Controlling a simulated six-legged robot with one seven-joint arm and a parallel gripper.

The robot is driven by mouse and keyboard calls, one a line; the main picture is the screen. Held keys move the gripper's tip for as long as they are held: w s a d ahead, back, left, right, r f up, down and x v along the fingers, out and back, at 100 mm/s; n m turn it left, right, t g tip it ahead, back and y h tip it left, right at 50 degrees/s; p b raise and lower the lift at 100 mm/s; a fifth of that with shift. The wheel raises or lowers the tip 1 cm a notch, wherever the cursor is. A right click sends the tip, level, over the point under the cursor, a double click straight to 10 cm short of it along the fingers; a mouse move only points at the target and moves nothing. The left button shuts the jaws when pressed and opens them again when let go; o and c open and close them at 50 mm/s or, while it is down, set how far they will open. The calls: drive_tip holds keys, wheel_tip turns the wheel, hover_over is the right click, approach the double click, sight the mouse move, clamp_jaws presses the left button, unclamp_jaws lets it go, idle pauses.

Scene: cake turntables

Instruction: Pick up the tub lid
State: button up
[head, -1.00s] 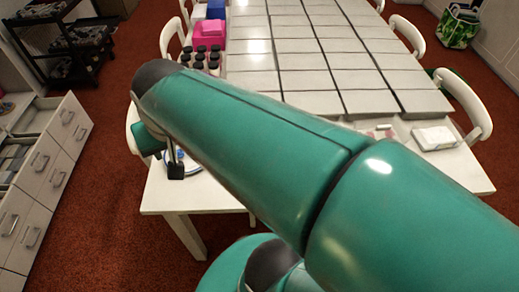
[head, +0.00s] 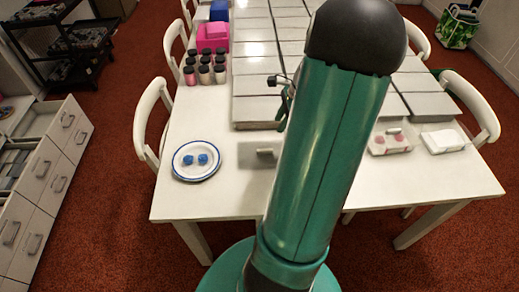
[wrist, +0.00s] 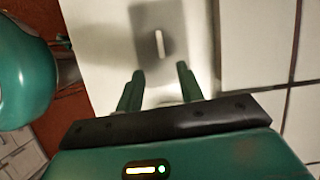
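The tub lid (head: 250,155) looks like a flat grey rectangle with a pale bar handle on top. It lies on the white table near the front edge, partly hidden by my arm in the head view. In the wrist view the lid (wrist: 147,22) is beyond my fingertips, with its handle upright in the picture between their lines. My gripper (wrist: 158,78) is open and empty, apart from the lid. In the head view only a small part of the gripper shows beside my arm.
A blue-rimmed plate (head: 184,174) with two blue lumps is left of the lid. A clear tub (head: 390,142) with pink pieces and a white box (head: 442,140) are to the right.

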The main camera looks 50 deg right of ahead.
sight(267, 149)
drive_tip(key=shift+m, duration=0.3)
drive_tip(key=x, duration=1.4)
drive_tip(key=shift+s+d+f, duration=0.1)
drive_tip(key=shift+s+d, duration=0.15)
drive_tip(key=shift+c, duration=0.3)
clamp_jaws()
